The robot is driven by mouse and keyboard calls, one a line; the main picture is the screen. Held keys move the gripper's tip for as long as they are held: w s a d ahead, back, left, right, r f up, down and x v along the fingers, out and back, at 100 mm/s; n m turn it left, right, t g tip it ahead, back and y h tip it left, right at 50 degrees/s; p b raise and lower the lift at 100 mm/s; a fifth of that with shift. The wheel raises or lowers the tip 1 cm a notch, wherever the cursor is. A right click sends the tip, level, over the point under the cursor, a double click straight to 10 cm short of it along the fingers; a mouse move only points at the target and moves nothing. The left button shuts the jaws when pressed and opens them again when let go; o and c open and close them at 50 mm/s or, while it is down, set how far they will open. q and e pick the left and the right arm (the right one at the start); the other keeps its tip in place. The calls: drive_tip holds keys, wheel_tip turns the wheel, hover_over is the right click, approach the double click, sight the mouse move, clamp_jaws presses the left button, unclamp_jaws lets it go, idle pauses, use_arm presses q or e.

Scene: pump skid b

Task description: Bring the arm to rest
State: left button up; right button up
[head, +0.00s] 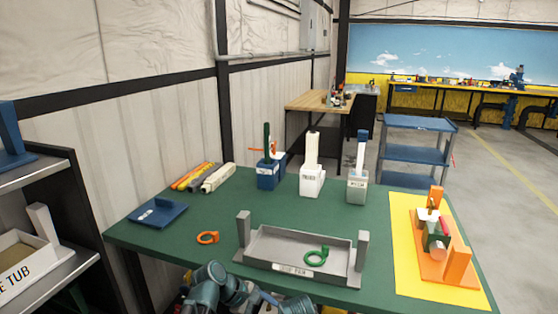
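Parts of my own arm show at the bottom edge of the head view, in front of the green table (400,212), as teal and grey rounded links. I make out no gripper fingers there. Neither gripper can be seen, so I cannot see whether anything is held.
A grey tray (258,266) with upright end handles holds a green ring (316,257). An orange ring (208,238) and blue plate (158,212) lie left. Three labelled holders stand behind. An orange pump fixture (447,262) stands on a yellow mat (408,273). Shelves (60,267) flank the left.

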use_arm(q)
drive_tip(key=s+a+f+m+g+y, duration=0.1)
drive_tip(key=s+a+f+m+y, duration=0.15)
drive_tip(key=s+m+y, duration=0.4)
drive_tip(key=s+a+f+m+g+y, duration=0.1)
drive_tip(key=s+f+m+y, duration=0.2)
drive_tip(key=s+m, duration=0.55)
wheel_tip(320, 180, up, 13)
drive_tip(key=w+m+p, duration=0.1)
drive_tip(key=p, duration=1.2)
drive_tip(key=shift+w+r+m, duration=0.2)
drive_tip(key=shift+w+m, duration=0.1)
